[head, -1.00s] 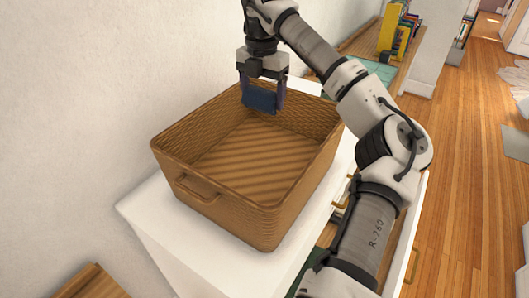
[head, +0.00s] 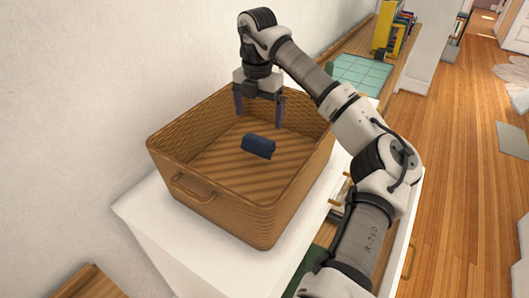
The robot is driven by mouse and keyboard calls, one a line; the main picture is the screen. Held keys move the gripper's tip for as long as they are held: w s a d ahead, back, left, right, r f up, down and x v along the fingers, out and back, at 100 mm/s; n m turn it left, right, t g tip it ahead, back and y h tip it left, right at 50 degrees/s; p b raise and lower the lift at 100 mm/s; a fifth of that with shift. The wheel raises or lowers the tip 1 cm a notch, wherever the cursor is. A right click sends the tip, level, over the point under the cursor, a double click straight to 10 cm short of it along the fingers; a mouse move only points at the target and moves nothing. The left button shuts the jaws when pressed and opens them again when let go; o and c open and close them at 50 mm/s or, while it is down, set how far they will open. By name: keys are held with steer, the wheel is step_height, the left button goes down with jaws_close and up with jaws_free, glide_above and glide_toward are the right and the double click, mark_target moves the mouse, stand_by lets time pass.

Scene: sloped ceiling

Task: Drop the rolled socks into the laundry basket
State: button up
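The rolled socks (head: 258,146) are a small dark blue bundle inside the laundry basket, over its floor; I cannot tell if they touch the floor. The laundry basket (head: 225,212) is a brown woven rectangular basket with a handle at its near end, standing upright on a white surface. My gripper (head: 259,121) points down over the far part of the basket. Its two fingers are spread apart with nothing between them, and the socks are apart from it, below and nearer the camera.
The basket stands on a white cabinet top (head: 150,226) beside a white wall (head: 90,90). An open drawer lies to the right under my arm. Behind are a wooden shelf with a green tiled mat (head: 362,72) and several books (head: 391,30). Wooden floor (head: 465,170) is open at right.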

steer(key=shift+o, duration=0.2)
step_height(320, 180, up, 14)
steer(key=b, duration=0.2)
stand_by(0.4)
steer(key=shift+f, duration=0.2)
